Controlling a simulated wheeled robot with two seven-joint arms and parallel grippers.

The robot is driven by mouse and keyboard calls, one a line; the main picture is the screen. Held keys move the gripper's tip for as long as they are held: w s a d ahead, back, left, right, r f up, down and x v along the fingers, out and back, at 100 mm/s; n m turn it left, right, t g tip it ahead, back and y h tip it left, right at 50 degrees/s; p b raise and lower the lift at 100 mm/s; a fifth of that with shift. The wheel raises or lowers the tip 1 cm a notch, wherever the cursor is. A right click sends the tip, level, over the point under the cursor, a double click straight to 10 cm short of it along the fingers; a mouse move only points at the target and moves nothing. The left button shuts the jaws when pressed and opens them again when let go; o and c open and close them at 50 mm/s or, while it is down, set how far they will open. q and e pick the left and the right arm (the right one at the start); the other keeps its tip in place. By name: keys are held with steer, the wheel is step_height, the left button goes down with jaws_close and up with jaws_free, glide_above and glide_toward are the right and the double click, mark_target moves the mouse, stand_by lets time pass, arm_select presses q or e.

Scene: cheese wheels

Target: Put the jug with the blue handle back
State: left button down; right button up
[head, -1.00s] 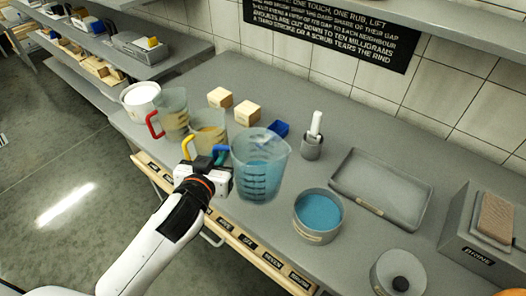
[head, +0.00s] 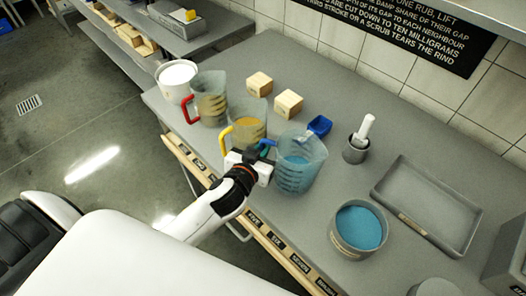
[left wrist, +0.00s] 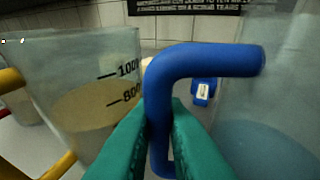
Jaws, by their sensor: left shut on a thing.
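The clear jug with the blue handle (head: 300,167) holds blue contents and stands upright at the counter's front, right of the yellow-handled jug (head: 249,122). My left gripper (head: 258,162) is shut on its blue handle. In the left wrist view the teal fingers (left wrist: 160,140) close around the upright part of the blue handle (left wrist: 205,60), with the jug's wall (left wrist: 270,110) at the right. Whether the jug's base touches the counter is hard to tell. My right gripper is not in view.
A red-handled jug (head: 210,98) and a white tub (head: 177,80) stand further left. Two wooden blocks (head: 288,103) and a blue scoop (head: 319,126) lie behind the jugs. A bowl of blue contents (head: 359,228), a grey tray (head: 428,205) and a grey holder (head: 355,151) are to the right.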

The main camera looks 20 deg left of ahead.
arm_select(q)
steer(key=shift+f, duration=0.6)
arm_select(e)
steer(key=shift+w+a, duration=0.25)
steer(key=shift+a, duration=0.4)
arm_select(q)
steer(key=c, duration=1.9)
jaws_free()
steer(key=shift+f, duration=0.2)
steer(key=o, duration=0.4)
steer(key=shift+r, duration=0.1)
steer(key=shift+o, duration=0.2)
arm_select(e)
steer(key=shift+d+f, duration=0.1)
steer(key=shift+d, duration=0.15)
